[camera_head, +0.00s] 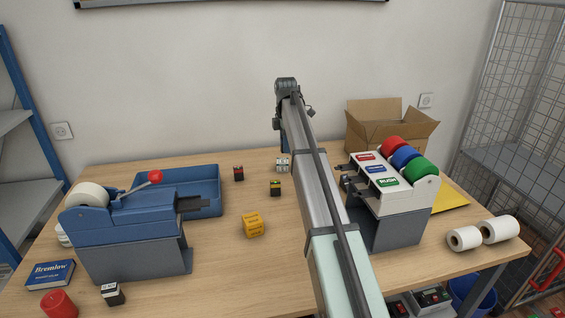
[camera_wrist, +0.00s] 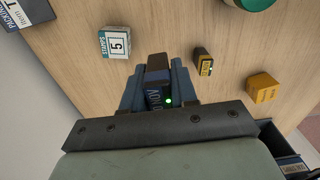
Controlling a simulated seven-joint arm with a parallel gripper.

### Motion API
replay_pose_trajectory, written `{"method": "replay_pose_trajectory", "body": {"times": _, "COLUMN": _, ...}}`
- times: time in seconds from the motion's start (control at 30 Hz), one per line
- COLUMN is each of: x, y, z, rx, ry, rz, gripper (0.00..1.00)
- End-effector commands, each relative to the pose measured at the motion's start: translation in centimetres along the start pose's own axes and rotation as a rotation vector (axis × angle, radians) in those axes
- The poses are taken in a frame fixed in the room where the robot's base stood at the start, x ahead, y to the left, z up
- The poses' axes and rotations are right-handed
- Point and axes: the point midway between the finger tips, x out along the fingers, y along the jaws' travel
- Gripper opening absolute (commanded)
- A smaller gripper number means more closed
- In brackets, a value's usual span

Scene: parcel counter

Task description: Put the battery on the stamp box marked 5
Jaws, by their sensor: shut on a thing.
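My gripper (camera_wrist: 158,85) is shut on the battery (camera_wrist: 155,98), a dark block with pale lettering and a small green light, in the wrist view. The stamp box marked 5 (camera_wrist: 115,42) is a small white box with a dark-edged label, lying on the table left of and beyond the held battery. They show apart in the picture. In the head view a small whitish box (camera_head: 282,164), likely the same one, stands near the back of the table beside my arm. My fingertips and the battery are not clearly seen there.
A black box with a yellow label (camera_wrist: 203,60) and a yellow box (camera_wrist: 262,87) stand close by. A black-and-red box (camera_head: 238,173) stands left of them. A blue tray (camera_head: 206,205) lies at the left, a label dispenser (camera_head: 385,222) at the right. A packing tape box (camera_wrist: 25,14) is at upper left.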

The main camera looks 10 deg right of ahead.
Motion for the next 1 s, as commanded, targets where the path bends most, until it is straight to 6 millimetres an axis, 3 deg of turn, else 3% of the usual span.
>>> {"method": "replay_pose_trajectory", "body": {"times": 0.03, "x": -0.6, "y": 2.4, "z": 0.3, "rx": 0.004, "ry": 0.0, "rz": 0.001, "gripper": 0.0}}
{"method": "replay_pose_trajectory", "body": {"times": 0.1, "x": -1.0, "y": 4.2, "z": 0.5, "rx": 0.008, "ry": 0.0, "rz": 0.003, "gripper": 0.0}}
{"method": "replay_pose_trajectory", "body": {"times": 0.3, "x": -1.9, "y": 7.2, "z": 0.7, "rx": 0.018, "ry": -0.001, "rz": 0.013, "gripper": 0.0}}
{"method": "replay_pose_trajectory", "body": {"times": 0.57, "x": -1.1, "y": 7.8, "z": 0.8, "rx": 0.042, "ry": -0.002, "rz": 0.025, "gripper": 0.0}}
{"method": "replay_pose_trajectory", "body": {"times": 0.8, "x": 2.6, "y": 7.8, "z": 0.8, "rx": 0.043, "ry": -0.002, "rz": 0.023, "gripper": 0.0}}
{"method": "replay_pose_trajectory", "body": {"times": 1.0, "x": 4.5, "y": 7.9, "z": 0.8, "rx": 0.043, "ry": -0.002, "rz": 0.025, "gripper": 0.0}}
